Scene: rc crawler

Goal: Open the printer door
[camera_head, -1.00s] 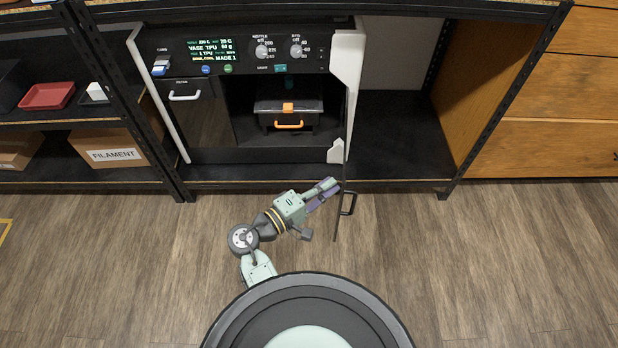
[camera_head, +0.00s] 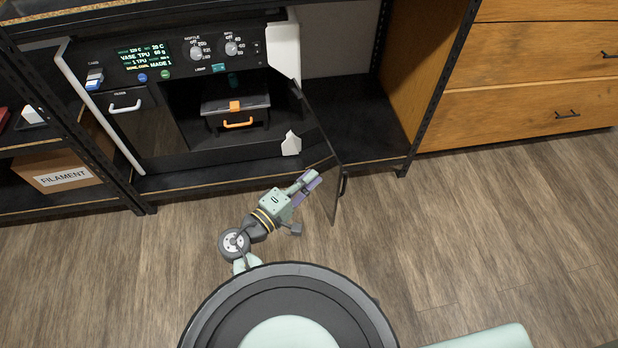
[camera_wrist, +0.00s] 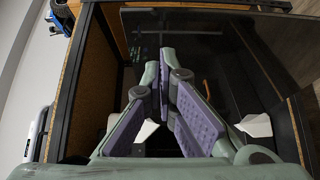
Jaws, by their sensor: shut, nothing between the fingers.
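The printer (camera_head: 150,60) stands in the shelf bay, with its dark interior and an orange-handled box exposed. Its dark glass door (camera_head: 326,165) is swung outward from the right side of the opening, and its black handle (camera_head: 343,186) is on the outer, right-hand face. My gripper (camera_head: 312,180) is in front of the printer, on the inner side of the door and close to it. I cannot tell whether it touches the door. In the wrist view its purple-padded fingers (camera_wrist: 166,75) are shut and hold nothing, and the dark door panel (camera_wrist: 265,60) shows beyond them.
A black shelf post (camera_head: 75,110) and a filament box (camera_head: 62,178) stand left of the printer. An empty shelf bay (camera_head: 370,120) and wooden drawers (camera_head: 520,95) are on the right. The wood floor (camera_head: 480,230) at right is clear.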

